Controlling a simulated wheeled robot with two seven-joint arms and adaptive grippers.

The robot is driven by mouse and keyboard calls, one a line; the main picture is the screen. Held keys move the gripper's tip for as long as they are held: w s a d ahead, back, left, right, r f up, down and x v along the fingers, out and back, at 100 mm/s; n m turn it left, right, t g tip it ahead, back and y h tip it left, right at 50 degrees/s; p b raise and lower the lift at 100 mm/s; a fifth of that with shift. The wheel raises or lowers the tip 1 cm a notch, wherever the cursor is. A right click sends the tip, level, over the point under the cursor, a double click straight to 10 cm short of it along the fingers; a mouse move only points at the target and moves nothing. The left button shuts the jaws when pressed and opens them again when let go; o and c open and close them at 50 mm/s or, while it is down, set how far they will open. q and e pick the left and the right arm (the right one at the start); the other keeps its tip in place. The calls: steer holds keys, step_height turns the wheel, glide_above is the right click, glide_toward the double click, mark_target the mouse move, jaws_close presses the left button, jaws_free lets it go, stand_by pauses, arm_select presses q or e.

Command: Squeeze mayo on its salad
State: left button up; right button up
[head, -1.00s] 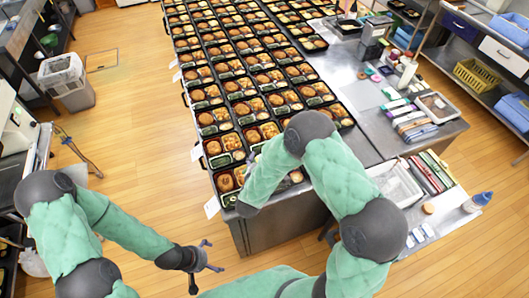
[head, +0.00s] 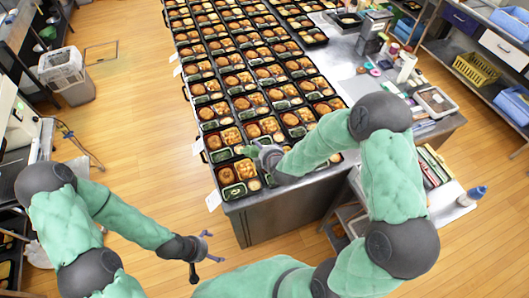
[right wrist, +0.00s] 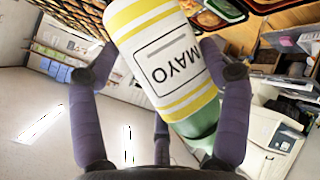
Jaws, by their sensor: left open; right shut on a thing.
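The mayo bottle (right wrist: 166,62) is white with yellow stripes and a green end. In the head view my right gripper (head: 262,154) is over the near end of the bento rows, and the bottle is small and mostly hidden there. A near bento tray (head: 222,193) at the table corner holds a fried patty, other food and a dark green salad (head: 234,190). My left gripper (head: 207,247) is open and empty over the floor.
Several rows of filled bento trays cover the metal table (head: 260,222). To the right are a box of bottles and tools, and a blue-capped bottle (head: 473,195) near the bench edge. A yellow basket (head: 475,67) sits on the right shelf.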

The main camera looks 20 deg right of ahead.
steer(key=shift+y+b, duration=0.3)
steer(key=shift+b, duration=0.05)
steer(key=shift+r+m, duration=0.1)
steer(key=shift+m, duration=0.2)
steer(key=y+b, duration=0.1)
steer(key=b, duration=0.2)
steer(key=shift+d+m, duration=0.1)
steer(key=shift+m, duration=0.2)
steer(key=shift+r+m+y+b, duration=0.1)
steer(key=shift+m+y+b, duration=0.3)
steer(key=shift+y+b, duration=0.5)
steer(key=shift+r, duration=0.2)
steer(key=shift+r+m+y, duration=0.1)
steer(key=shift+m+y, duration=0.2)
steer(key=shift+m, duration=0.1)
steer(key=y+p, duration=0.1)
steer(key=m+y+p, duration=0.1)
steer(key=p, duration=0.1)
steer(key=shift+r+m+p, duration=0.3)
steer(key=shift+r, duration=0.1)
steer(key=shift+t+y+p, duration=0.3)
steer(key=shift+y, duration=0.1)
steer(key=shift+m+y, duration=0.3)
steer(key=shift+m, duration=0.2)
steer(key=shift+f, duration=0.1)
